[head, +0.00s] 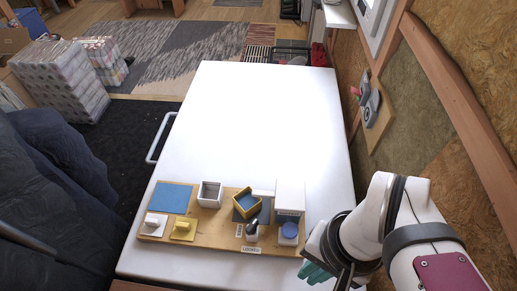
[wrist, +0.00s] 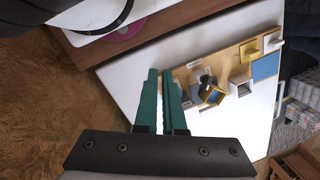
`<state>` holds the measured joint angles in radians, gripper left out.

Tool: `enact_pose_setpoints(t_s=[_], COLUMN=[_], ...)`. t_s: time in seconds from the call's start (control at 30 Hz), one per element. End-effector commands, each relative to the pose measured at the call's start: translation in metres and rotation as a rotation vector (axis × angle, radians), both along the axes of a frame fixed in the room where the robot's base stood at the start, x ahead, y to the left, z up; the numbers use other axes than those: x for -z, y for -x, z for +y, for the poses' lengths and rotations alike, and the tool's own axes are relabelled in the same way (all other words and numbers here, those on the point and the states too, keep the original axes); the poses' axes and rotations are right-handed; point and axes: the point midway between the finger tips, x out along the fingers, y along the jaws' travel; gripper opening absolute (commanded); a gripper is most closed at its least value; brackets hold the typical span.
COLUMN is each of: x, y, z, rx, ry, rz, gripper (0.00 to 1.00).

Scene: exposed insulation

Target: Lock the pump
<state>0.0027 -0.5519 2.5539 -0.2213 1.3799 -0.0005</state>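A small white pump-like fixture with a dark lever on top (head: 252,230) stands on the wooden board (head: 220,237) in the head view. A white label that appears to read LOCKED (head: 251,250) lies in front of it, and another small label (head: 239,231) is on its left. The dark lever also shows in the wrist view (wrist: 206,79). My gripper (head: 314,271) has teal fingers and is off the board's right end, apart from the fixture. In the wrist view the fingers (wrist: 160,74) are slightly apart, with nothing between them.
The white table (head: 258,115) behind is clear.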

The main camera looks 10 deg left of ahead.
Motion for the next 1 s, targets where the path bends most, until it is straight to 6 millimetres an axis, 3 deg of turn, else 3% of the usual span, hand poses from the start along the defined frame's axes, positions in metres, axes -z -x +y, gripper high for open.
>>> enact_pose_setpoints(t_s=[0.07, 0.2, 0.33, 0.4, 0.47, 0.8, 1.0], x=[-0.008, -0.02, -0.017, -0.013, -0.004, 0.094, 0.131], y=[-0.022, -0.091, -0.125, -0.13, -0.13, -0.128, -0.129], z=[0.008, 0.057, 0.102, 0.111, 0.112, 0.11, 0.11], rx=[-0.221, -0.968, -1.422, -1.508, -1.52, -1.51, -1.508], ry=[0.018, 0.074, 0.104, 0.108, 0.109, 0.107, 0.108], rz=[-0.02, -0.089, -0.127, -0.132, -0.133, -0.128, -0.132], gripper=[0.23, 0.49, 0.72, 0.8, 0.8, 0.8, 0.8])
